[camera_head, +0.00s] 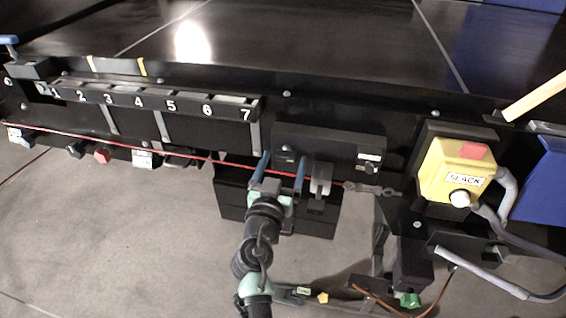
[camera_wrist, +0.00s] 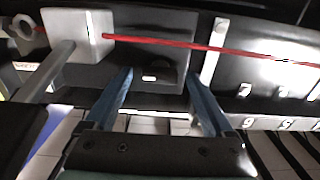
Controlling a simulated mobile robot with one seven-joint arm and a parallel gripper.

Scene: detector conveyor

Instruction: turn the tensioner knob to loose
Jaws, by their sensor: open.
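The black tensioner knob (camera_wrist: 156,76), with a small white mark, appears between my fingertips in the wrist view. In the head view it looks like the small dark knob (camera_head: 288,156) on the left part of a black panel (camera_head: 335,142). My gripper (camera_head: 284,163) is open, its two blue fingers pointing at the panel; it also shows in the wrist view (camera_wrist: 158,74). The fingers stand on either side of the knob. I cannot tell whether they touch it. Nothing is visibly held. The knob's exact setting is too small to read.
A grey block (camera_head: 321,179) on the red cord (camera_head: 215,158) sits close to my right finger. A yellow box (camera_head: 446,170) marked SLACK is further right. Numbered slots (camera_head: 140,93) line the left. The conveyor belt (camera_head: 290,40) lies behind; open floor (camera_head: 120,230) is in front.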

